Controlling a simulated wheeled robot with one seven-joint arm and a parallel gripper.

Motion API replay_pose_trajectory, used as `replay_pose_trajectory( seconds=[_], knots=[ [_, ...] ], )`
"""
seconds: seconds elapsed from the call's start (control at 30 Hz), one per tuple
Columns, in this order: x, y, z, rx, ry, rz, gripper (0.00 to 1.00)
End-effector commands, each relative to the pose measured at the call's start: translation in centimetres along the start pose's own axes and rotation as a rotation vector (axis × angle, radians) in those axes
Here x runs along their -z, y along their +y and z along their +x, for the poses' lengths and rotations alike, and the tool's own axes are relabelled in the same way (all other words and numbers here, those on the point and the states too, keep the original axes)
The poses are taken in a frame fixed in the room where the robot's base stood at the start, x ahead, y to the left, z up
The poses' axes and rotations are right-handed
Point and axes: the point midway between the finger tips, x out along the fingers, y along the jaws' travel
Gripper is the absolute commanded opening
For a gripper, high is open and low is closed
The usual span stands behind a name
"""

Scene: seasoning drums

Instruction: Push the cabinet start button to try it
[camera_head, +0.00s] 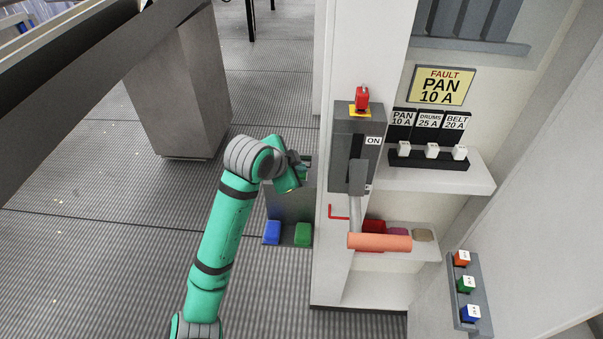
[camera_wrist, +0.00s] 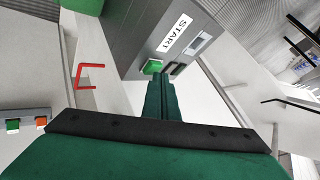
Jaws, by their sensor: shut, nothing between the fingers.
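In the wrist view, a grey box (camera_wrist: 150,30) carries a white START label (camera_wrist: 174,34), with a bright green button (camera_wrist: 152,66) beside the label. My gripper (camera_wrist: 160,82) is shut and empty. Its fingertips show right by the green button and overlap its lower edge in the picture; I cannot tell whether they touch it. In the head view, my gripper (camera_head: 301,172) is at the left side of the pale cabinet (camera_head: 335,120). The START label is not readable there.
Below my gripper, a grey holder (camera_head: 287,210) shows a blue block (camera_head: 272,232) and a green block (camera_head: 303,234). A red hook (camera_head: 338,214) sticks out nearby.

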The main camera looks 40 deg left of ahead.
Motion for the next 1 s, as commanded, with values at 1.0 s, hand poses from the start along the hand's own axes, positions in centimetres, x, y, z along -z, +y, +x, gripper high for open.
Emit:
replay_pose_trajectory(
  seconds=[1.0],
  knots=[
    [0.8, -0.7, -1.0, 0.0, 0.0, 0.0, 0.0]
  ],
)
